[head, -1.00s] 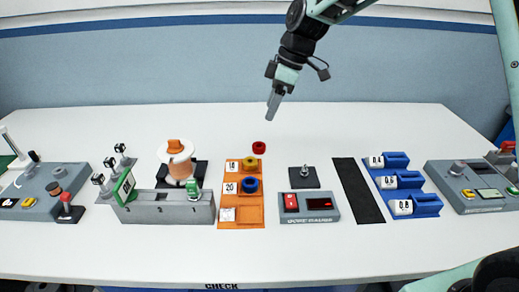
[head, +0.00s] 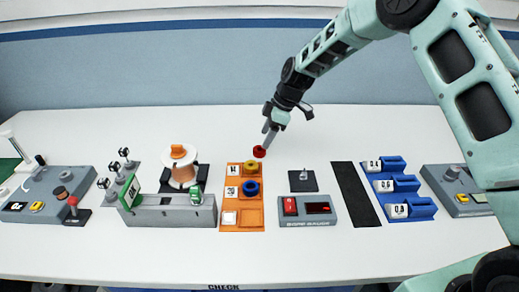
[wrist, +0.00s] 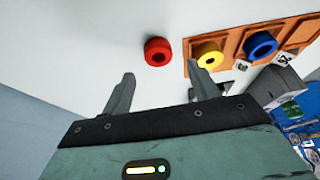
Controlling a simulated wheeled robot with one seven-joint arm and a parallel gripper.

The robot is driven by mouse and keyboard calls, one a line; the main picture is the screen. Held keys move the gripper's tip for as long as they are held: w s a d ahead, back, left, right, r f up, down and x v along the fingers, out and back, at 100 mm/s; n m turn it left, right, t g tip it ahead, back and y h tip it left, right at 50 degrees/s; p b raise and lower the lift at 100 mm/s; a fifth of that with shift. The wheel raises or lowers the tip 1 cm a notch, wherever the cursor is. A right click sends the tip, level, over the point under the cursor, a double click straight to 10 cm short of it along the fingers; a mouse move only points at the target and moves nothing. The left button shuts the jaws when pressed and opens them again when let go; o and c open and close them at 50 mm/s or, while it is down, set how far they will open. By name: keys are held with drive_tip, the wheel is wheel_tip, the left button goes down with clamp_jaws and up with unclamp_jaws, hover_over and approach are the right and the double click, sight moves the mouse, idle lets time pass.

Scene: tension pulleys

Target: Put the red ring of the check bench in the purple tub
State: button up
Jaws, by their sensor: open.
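The red ring (head: 259,152) lies on the white bench just behind the orange tray (head: 229,212). It also shows in the wrist view (wrist: 158,51), ahead of the fingertips and between their lines. My gripper (head: 268,137) is open and empty, a little behind and above the red ring in the head view. In the wrist view its two fingers (wrist: 163,75) stand apart with nothing between them. I see no purple tub in these views.
A yellow ring (head: 251,167) and a blue ring (head: 250,188) sit in the orange tray, close to the red ring. A white and orange spool (head: 181,172) stands to the left. A gauge box (head: 307,210) and blue holders (head: 397,164) are to the right. The bench behind is clear.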

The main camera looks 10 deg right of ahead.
sight(259, 151)
drive_tip(key=shift+p+x, duration=1.2)
drive_tip(key=shift+x, duration=1.55)
drive_tip(key=shift+d, duration=0.1)
drive_tip(key=shift+c, duration=0.3)
drive_tip(key=c, duration=1.1)
